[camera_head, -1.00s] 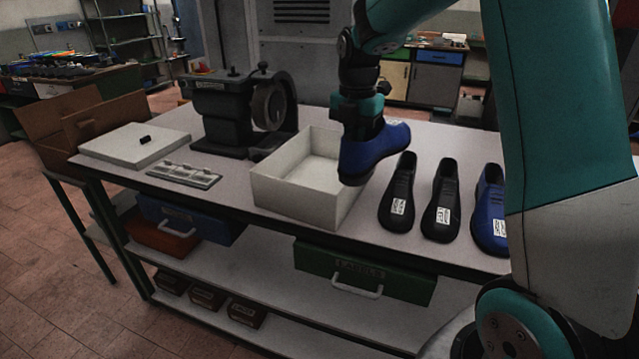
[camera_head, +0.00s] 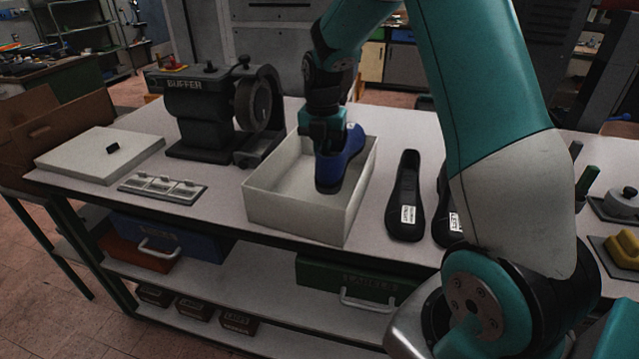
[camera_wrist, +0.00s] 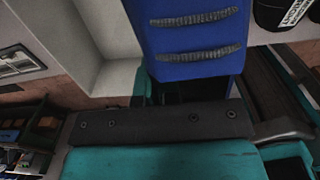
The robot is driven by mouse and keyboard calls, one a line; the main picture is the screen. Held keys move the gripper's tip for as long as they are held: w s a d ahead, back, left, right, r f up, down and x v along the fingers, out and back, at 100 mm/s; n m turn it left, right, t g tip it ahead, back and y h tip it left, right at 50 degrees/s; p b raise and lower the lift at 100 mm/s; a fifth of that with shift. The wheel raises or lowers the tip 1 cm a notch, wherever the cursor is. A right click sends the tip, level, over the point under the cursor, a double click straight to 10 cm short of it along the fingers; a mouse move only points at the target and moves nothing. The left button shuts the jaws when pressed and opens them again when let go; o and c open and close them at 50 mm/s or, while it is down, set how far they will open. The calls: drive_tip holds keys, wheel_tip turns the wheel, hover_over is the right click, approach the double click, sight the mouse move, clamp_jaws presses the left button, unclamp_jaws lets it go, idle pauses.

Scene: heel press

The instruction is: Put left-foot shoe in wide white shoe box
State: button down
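A blue shoe (camera_head: 340,165) is held by my gripper (camera_head: 322,150) over the right part of the open white shoe box (camera_head: 291,216). In the head view its lower end overlaps the box interior; I cannot tell whether it touches the floor of the box. In the wrist view the blue shoe (camera_wrist: 195,45) with grey ribbed strips fills the top, just beyond the gripper, and a white box wall (camera_wrist: 115,75) shows to its left. The fingertips are hidden. Which foot the blue shoe is for cannot be read.
Two black shoes stand right of the box, one in the clear (camera_head: 404,195) and one (camera_head: 447,219) partly behind my arm. A buffer machine (camera_head: 205,108) stands behind the box's left side. A white lid (camera_head: 95,158) and a small labelled plate (camera_head: 163,188) lie at left.

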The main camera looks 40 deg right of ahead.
wheel_tip(320, 180, down, 11)
drive_tip(key=shift+p, duration=1.1)
drive_tip(key=shift+f, duration=0.15)
drive_tip(key=c, duration=1.3)
unclamp_jaws()
drive_tip(key=shift+c, duration=0.2)
